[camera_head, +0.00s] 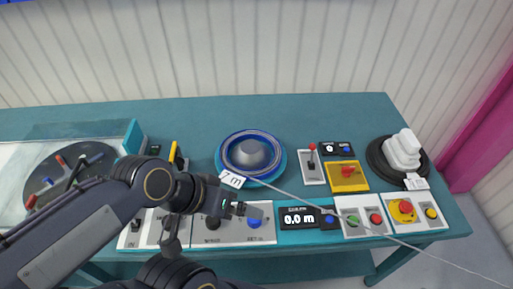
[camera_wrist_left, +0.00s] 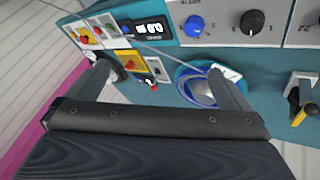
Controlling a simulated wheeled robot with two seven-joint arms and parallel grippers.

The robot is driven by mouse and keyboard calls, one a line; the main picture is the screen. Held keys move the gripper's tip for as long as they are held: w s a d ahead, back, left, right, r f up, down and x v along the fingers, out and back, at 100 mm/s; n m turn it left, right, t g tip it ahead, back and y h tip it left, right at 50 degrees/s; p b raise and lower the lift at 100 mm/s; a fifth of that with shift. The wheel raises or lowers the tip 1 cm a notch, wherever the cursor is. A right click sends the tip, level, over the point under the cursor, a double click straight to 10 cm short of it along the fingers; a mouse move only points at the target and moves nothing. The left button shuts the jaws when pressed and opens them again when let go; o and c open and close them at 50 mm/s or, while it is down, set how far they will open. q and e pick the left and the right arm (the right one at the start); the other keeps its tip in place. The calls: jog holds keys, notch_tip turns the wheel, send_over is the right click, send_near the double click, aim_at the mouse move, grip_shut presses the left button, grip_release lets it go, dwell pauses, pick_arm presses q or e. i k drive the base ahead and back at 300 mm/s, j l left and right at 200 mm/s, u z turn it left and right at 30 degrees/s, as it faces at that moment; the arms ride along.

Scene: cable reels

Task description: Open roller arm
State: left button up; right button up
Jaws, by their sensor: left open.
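A yellow-and-black lever (camera_head: 173,153), possibly the roller arm's handle, stands upright at the back edge of the left panel, left of the blue reel. It also shows at the right of the left wrist view as a black and yellow piece (camera_wrist_left: 301,112). My left gripper (camera_head: 248,211) is open and empty above the front control panel, to the right of and nearer than the lever. In the left wrist view its two fingers (camera_wrist_left: 160,70) are spread apart with nothing between them. My left arm hides part of the panel. My right gripper is not in view.
A blue reel (camera_head: 252,153) sits mid-table, with a cable tagged 7 m (camera_head: 232,180) running past it. Buttons and a red lever (camera_head: 312,147) are to the right. A dark turntable (camera_head: 62,172) is at left. The back strip is clear.

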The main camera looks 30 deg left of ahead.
aim_at(173, 155)
jog(key=u, duration=1.85)
jog(key=i+j+u, duration=0.1)
jog(key=j, duration=0.3)
jog(key=i+j, duration=0.2)
jog(key=j, duration=0.15)
jog(key=i+j+u, duration=0.15)
jog(key=j, duration=0.25)
